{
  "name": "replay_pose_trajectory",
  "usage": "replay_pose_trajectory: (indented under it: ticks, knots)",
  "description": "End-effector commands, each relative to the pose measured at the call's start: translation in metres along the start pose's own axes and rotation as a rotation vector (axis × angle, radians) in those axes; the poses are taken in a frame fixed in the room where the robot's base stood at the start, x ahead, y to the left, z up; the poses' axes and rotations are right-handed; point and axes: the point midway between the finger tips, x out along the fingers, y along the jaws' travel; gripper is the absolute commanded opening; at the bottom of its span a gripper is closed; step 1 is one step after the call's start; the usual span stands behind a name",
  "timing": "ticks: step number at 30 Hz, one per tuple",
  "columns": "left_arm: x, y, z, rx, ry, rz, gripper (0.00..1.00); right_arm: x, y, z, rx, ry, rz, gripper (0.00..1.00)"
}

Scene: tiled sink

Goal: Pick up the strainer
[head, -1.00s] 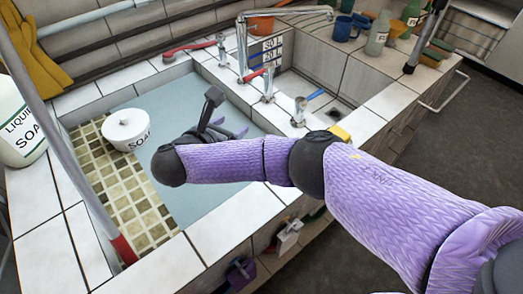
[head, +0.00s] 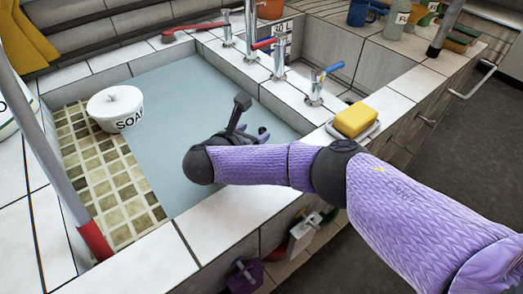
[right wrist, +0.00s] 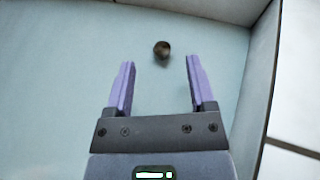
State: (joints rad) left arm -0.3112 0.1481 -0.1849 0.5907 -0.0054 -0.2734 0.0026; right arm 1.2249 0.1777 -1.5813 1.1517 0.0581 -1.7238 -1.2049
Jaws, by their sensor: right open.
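A small dark round thing, which looks like the strainer (right wrist: 162,49), lies on the pale blue basin floor in the right wrist view. I cannot make it out in the head view. My right gripper (right wrist: 160,64) is open, with its two purple fingers apart and the strainer centred just beyond their tips. Nothing is between the fingers. In the head view my right gripper (head: 262,134) is low in the large basin, partly hidden behind my purple arm. My left gripper is not in view.
A white SOAP pot (head: 115,108) stands on the tiled ledge (head: 112,190) left of the basin (head: 160,90). A yellow sponge (head: 355,120) lies on the right rim near taps (head: 316,88). A grey pole with a red band (head: 93,238) crosses the left side. Basin walls surround the gripper.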

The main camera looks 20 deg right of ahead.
Motion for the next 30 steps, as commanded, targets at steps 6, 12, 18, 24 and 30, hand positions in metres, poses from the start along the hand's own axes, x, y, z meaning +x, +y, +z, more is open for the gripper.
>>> replay_pose_trajectory:
  ticks: [6, 12, 18, 24, 30]
  knots:
    - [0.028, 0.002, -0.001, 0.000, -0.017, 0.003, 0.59, 0.037, -0.002, -0.011, -0.002, 0.000, -0.002, 0.71]
    - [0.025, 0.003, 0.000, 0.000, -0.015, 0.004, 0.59, 0.037, -0.001, -0.007, -0.001, 0.000, -0.001, 0.71]
    - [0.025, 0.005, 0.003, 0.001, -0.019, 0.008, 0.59, 0.037, -0.001, -0.007, -0.001, 0.000, -0.001, 0.33]
    - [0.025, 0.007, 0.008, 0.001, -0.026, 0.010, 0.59, 0.037, -0.001, -0.007, -0.001, 0.000, -0.001, 0.00]
    - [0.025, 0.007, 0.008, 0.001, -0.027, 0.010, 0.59, 0.037, -0.001, -0.007, -0.001, 0.000, -0.001, 0.00]
